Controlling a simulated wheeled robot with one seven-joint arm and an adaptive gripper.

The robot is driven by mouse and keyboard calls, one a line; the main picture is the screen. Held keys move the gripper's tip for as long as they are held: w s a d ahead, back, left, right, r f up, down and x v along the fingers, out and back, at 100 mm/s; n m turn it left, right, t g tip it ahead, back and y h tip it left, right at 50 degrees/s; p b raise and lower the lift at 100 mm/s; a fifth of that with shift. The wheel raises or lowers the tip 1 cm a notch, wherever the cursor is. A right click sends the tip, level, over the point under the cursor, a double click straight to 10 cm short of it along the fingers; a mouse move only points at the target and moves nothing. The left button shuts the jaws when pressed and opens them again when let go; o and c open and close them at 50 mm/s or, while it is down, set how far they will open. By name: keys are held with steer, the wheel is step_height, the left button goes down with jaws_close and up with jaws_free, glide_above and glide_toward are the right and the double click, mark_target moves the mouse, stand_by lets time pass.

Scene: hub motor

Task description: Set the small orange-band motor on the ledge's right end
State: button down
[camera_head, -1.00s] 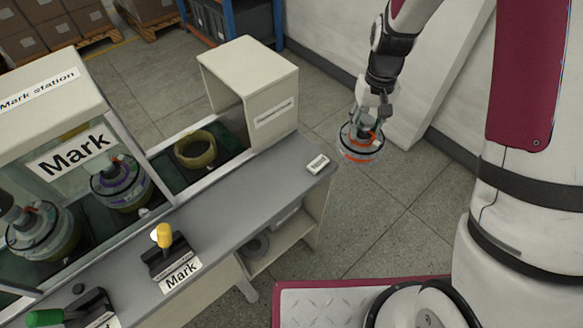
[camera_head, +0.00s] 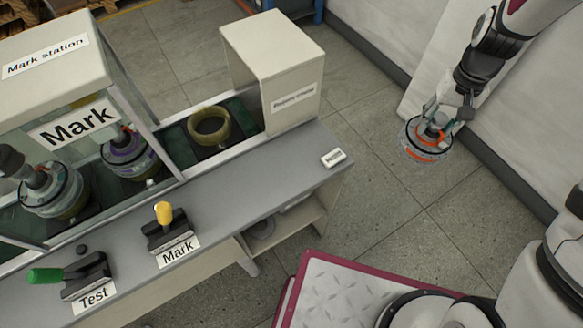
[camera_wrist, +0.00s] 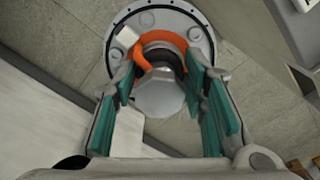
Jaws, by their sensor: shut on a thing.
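The small orange-band motor (camera_head: 426,140) is a round grey and dark disc with an orange ring. My gripper (camera_head: 438,112) is shut on its central hub and holds it in the air over the floor, right of the bench. In the wrist view, the motor (camera_wrist: 197,33) shows its flange, orange ring and white connector between the teal fingers of my gripper (camera_wrist: 172,88). The ledge (camera_head: 262,178) is the grey bench front. Its right end holds a small white labelled block (camera_head: 334,158). The motor is apart from the ledge.
A yellow-handled Mark lever (camera_head: 165,225) and a green-handled Test lever (camera_head: 70,275) stand on the ledge. A cream box (camera_head: 285,75) stands behind its right end. Behind the glass are purple-band (camera_head: 130,155) and grey (camera_head: 50,192) motors. The ledge between lever and block is clear.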

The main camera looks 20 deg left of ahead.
steer(key=s+a+r+n+p, duration=0.2)
steer(key=s+a+n+p, duration=0.5)
steer(key=s+a+n, duration=1.85)
steer(key=shift+m, duration=0.45)
steer(key=shift+w+a+f+p, duration=0.4)
steer(key=shift+w+a+f, duration=0.55)
steer(key=shift+w, duration=0.95)
steer(key=shift+w+a+f+p, duration=0.35)
steer(key=shift+w+a+f, duration=0.25)
steer(key=shift+w+a, duration=1.05)
steer(key=shift+w+a+f+p, duration=0.4)
steer(key=shift+w+a+f, duration=0.4)
steer(key=shift+w, duration=1.4)
steer(key=shift+f, duration=0.15)
steer(key=c, duration=1)
jaws_free()
steer(key=shift+s+d, duration=0.1)
